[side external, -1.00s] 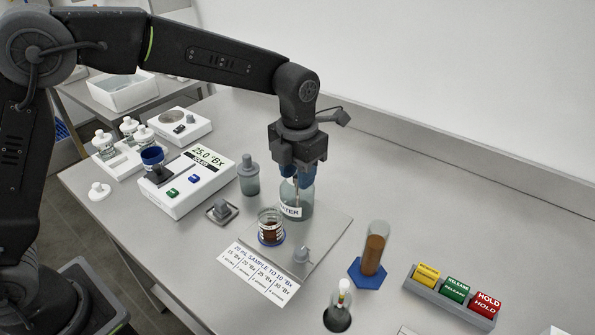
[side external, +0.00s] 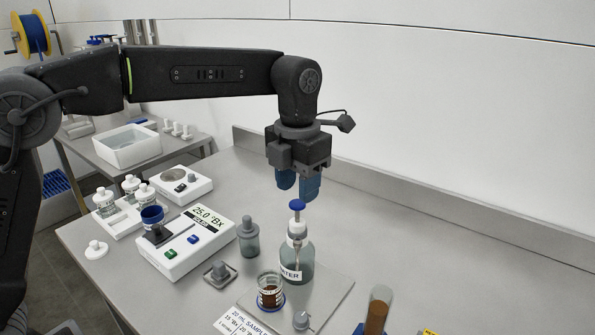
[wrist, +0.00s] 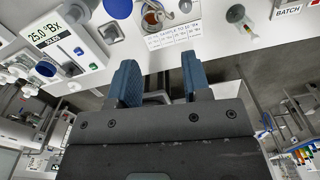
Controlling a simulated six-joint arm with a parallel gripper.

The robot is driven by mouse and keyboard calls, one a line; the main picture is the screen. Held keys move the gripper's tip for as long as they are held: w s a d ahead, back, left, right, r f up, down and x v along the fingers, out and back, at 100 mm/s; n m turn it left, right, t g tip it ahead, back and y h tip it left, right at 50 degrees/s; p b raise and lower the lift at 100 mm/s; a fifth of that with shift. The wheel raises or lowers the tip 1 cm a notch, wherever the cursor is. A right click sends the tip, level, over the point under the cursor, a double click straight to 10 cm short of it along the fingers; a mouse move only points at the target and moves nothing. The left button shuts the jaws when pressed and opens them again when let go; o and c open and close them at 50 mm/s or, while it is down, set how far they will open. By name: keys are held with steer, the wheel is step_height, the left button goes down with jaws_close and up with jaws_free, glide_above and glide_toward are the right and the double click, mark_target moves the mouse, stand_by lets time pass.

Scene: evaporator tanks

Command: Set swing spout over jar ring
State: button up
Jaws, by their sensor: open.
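The water bottle (side external: 297,262) is clear grey glass with a white label and stands upright on a grey plate (side external: 335,290). A white pump neck and a blue knob (side external: 297,205) top it. I cannot make out the spout's direction. The jar (side external: 270,292) holds brown sample and sits in a blue ring in front of the bottle, slightly left. The jar also shows in the wrist view (wrist: 152,18), beside a blue disc (wrist: 118,8) that looks like the knob. My gripper (side external: 297,194) is open and empty, fingers pointing down just above the knob; it also shows in the wrist view (wrist: 161,75).
A white refractometer (side external: 187,245) reading 25.0 °Bx stands left, with a grey bottle (side external: 248,238) beside it. A brown-filled tube (side external: 377,312) stands at the front right. A printed card (side external: 237,322) lies in front of the jar. The table right of the bottle is clear.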

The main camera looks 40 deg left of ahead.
step_height(320, 180, up, 2)
steer(key=shift+r, duration=0.1)
